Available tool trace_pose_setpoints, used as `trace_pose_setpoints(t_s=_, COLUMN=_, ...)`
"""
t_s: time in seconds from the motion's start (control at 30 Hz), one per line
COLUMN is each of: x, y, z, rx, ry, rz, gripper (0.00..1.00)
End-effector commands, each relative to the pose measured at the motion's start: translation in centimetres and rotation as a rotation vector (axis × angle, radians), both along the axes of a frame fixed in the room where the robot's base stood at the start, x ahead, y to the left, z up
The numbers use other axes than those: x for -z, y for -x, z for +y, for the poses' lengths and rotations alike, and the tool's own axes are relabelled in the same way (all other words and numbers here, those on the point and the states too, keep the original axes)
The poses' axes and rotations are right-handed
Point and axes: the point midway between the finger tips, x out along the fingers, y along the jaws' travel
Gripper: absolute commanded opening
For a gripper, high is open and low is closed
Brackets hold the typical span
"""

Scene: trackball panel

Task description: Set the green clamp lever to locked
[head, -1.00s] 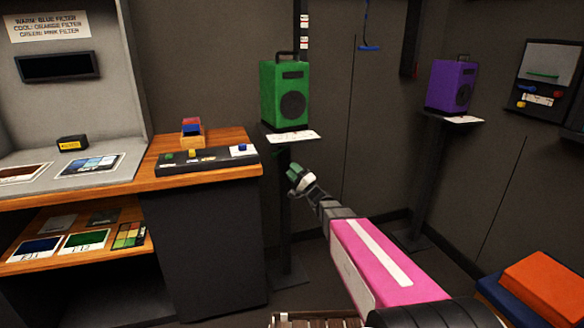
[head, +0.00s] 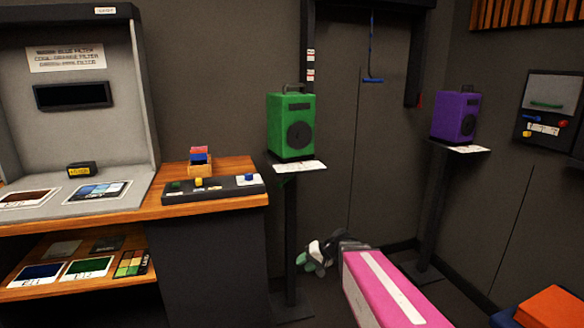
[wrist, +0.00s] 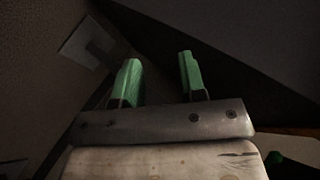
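My gripper (head: 315,258) hangs low in front of the green speaker's stand, right of the wooden counter. In the wrist view its two green fingers (wrist: 160,78) stand apart with nothing between them. No clamp lever can be made out for certain. A small dark green part (head: 286,182) shows just under the green speaker's shelf, above and left of my gripper. A green bar (head: 546,104) sits on the wall panel at the far right, well away from my gripper. No lever's setting can be read.
The green speaker (head: 291,125) stands on a shelf on a dark post. A purple speaker (head: 454,115) stands on another post to the right. The counter (head: 228,170) holds a control strip (head: 212,188). An orange block (head: 550,308) is at the lower right.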

Motion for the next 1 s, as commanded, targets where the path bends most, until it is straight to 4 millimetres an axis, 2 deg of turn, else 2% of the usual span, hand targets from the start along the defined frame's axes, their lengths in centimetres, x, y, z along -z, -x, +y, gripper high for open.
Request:
trace_pose_setpoints(t_s=0.03, x=0.6, y=1.3, z=-1.1, rx=-0.007, ry=0.075, rz=0.022, gripper=0.38)
trace_pose_setpoints(t_s=0.23, x=3.1, y=4.8, z=-6.4, rx=-0.014, ry=0.401, rz=0.104, gripper=0.38)
trace_pose_setpoints(t_s=0.4, x=3.7, y=7.0, z=-10.8, rx=0.000, ry=0.640, rz=0.146, gripper=0.38)
trace_pose_setpoints(t_s=0.5, x=3.8, y=7.7, z=-12.6, rx=0.010, ry=0.734, rz=0.159, gripper=0.38)
trace_pose_setpoints(t_s=0.7, x=3.7, y=8.1, z=-14.0, rx=0.018, ry=0.809, rz=0.166, gripper=0.38)
trace_pose_setpoints(t_s=1.0, x=3.7, y=8.0, z=-13.9, rx=0.017, ry=0.809, rz=0.165, gripper=0.38)
